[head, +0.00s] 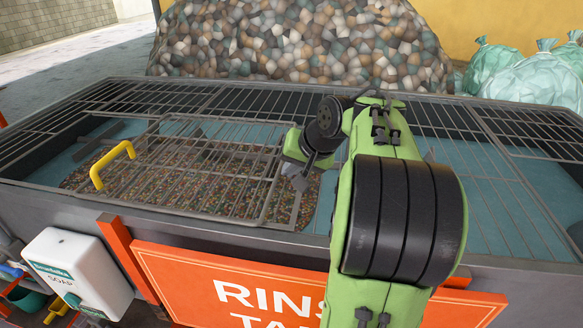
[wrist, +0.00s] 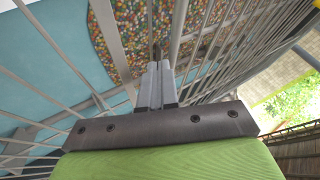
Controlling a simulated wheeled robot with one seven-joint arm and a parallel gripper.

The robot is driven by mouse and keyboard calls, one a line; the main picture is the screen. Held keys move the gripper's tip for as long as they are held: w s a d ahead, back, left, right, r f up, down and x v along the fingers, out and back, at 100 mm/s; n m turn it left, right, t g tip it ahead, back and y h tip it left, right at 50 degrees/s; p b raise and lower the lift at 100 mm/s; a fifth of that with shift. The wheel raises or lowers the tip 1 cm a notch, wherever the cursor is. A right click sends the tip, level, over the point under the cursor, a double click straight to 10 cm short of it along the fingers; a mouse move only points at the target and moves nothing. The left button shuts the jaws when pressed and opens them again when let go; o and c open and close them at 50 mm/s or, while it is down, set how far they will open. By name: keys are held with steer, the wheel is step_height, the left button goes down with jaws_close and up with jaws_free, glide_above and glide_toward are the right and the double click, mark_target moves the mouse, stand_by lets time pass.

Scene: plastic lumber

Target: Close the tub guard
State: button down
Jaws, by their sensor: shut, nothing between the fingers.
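The tub guard (head: 222,190) is a grey wire panel with a yellow handle (head: 112,165) at its left end. It shows over the rinse tank in the head view. It looks slightly off the level of the surrounding grating, but I cannot tell its exact angle. My gripper (head: 299,178) is at the right end of the guard, partly hidden by my arm. In the wrist view my gripper's fingers (wrist: 157,85) are shut together and empty, close to grey bars. I cannot tell whether they touch a bar.
The tank (head: 60,205) holds blue water and multicoloured flakes (head: 325,195). A flake heap (head: 300,40) and green bags (head: 540,78) stand behind.

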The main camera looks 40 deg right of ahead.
mark_target(150, 156)
steer(key=w+a+p, duration=0.3)
steer(key=w+a, duration=0.4)
steer(key=w, duration=0.2)
steer(key=w+a+p, duration=0.3)
steer(key=w+a, duration=0.4)
steer(key=w, duration=0.2)
steer(key=w+a+p, duration=0.3)
steer(key=w+a, duration=0.4)
steer(key=w, duration=0.2)
steer(key=shift+w+r, duration=0.1)
steer(key=shift+r, duration=0.05)
steer(key=shift+a+r, duration=0.1)
